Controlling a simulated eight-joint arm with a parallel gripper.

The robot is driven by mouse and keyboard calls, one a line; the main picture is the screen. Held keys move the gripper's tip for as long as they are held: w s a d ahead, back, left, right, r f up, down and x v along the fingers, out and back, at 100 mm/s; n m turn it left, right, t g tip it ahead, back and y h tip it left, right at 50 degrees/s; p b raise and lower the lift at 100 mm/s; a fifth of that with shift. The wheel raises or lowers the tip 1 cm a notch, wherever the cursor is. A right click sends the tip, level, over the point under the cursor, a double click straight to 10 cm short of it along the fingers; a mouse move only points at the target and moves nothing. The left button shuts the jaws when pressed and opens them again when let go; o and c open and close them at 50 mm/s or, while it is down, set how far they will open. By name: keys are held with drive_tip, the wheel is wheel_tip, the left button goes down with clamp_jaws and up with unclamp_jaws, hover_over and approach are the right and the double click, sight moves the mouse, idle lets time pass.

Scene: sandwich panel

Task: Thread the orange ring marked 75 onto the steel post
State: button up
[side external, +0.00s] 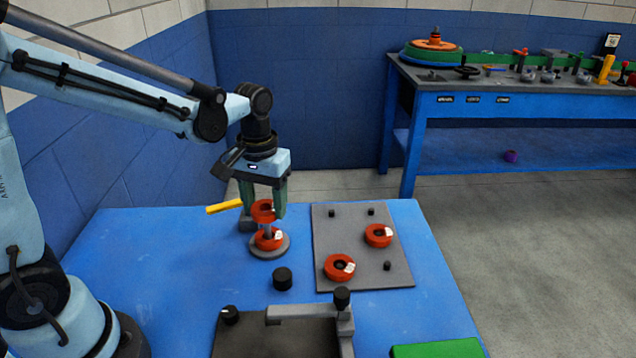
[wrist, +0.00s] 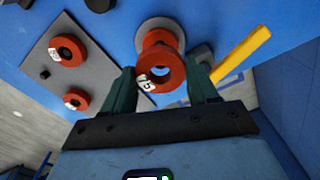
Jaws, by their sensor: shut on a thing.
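My gripper (side external: 264,214) is shut on the orange ring marked 75 (wrist: 146,82), holding it between its two green fingers. In the side view that held ring (side external: 262,206) is directly above the steel post (side external: 267,229), a short grey stub on a round grey base (side external: 257,252). Another orange ring (side external: 268,240) sits low around the post, and it also shows behind the held ring in the wrist view (wrist: 158,38).
A grey pegged plate (side external: 330,222) to the right bears two more orange rings (side external: 372,240) (side external: 333,273). A yellow bar (side external: 223,207) is close left of my gripper. A black knob (side external: 282,278) and dark fixture (side external: 280,335) stand in front. The blue table's left is clear.

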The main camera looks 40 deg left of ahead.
sight(266, 213)
drive_tip(key=shift+f, duration=1.15)
drive_tip(key=shift+f, duration=0.35)
drive_tip(key=shift+f, duration=1)
idle(1.1)
drive_tip(key=o, duration=1.4)
drive_tip(key=shift+c, duration=0.2)
drive_tip(key=shift+r, duration=5.25)
